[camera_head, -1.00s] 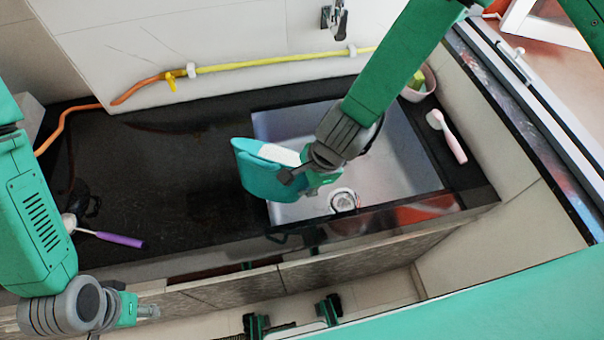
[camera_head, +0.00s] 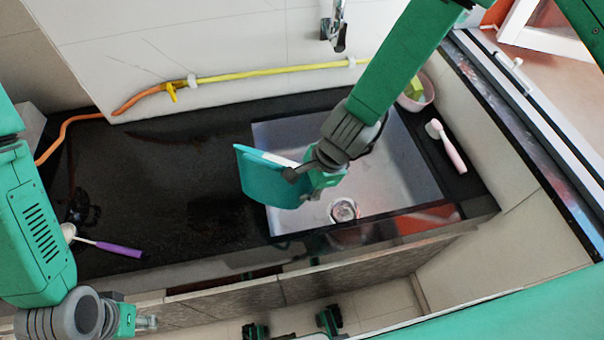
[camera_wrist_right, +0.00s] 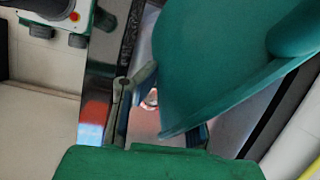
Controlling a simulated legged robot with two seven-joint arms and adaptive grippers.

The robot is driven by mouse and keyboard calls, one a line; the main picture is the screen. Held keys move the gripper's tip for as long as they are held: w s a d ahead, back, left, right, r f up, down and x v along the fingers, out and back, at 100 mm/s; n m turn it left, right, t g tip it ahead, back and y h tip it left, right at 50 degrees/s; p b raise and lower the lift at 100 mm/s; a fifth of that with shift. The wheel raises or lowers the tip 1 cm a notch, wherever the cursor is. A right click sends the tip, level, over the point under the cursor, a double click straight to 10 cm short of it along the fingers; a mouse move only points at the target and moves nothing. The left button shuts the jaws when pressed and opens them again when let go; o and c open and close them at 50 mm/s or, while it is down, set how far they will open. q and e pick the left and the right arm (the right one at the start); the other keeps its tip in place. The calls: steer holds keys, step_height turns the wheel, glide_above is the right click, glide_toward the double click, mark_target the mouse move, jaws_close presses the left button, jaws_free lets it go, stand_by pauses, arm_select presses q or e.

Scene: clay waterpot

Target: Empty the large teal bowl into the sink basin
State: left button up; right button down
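The large teal bowl (camera_head: 262,180) is held on its side, steeply tilted, over the left edge of the steel sink basin (camera_head: 408,170). My right gripper (camera_head: 312,172) is shut on the bowl's right side. In the right wrist view the bowl (camera_wrist_right: 215,60) fills the upper middle, with the gripper fingers (camera_wrist_right: 160,108) at its rim and the basin's drain partly visible behind. The bowl's inside is mostly hidden, so I cannot tell whether it holds anything. My left gripper (camera_head: 146,323) is low at the left, away from the bowl; its opening is unclear.
A purple-handled brush (camera_head: 118,248) lies on the dark counter (camera_head: 170,190) at the left. A pink brush (camera_head: 447,148) and a pink bowl with a green sponge (camera_head: 417,93) are right of the sink. A faucet (camera_head: 335,28) and yellow hose (camera_head: 280,70) are at the wall.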

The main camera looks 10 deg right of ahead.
steer(key=shift+w+r, duration=0.1)
steer(key=shift+w+d+r+g+y, duration=0.35)
steer(key=shift+w+r+g+y, duration=0.1)
steer(key=shift+r+g, duration=0.15)
steer(key=shift+w+d+r, duration=0.1)
steer(key=shift+w+r, duration=0.05)
stand_by(0.7)
steer(key=shift+w+d+r+g+y, duration=0.35)
steer(key=shift+w+d+r+g, duration=0.05)
steer(key=shift+w+r+g, duration=0.1)
stand_by(0.5)
steer(key=shift+w+d+r, duration=0.1)
steer(key=shift+w+d+r+m+g+y, duration=0.3)
steer(key=shift+w+d+r+g+y, duration=0.15)
steer(key=shift+w+g, duration=0.1)
stand_by(0.3)
steer(key=shift+w+r, duration=0.1)
steer(key=shift+w, duration=0.05)
stand_by(0.6)
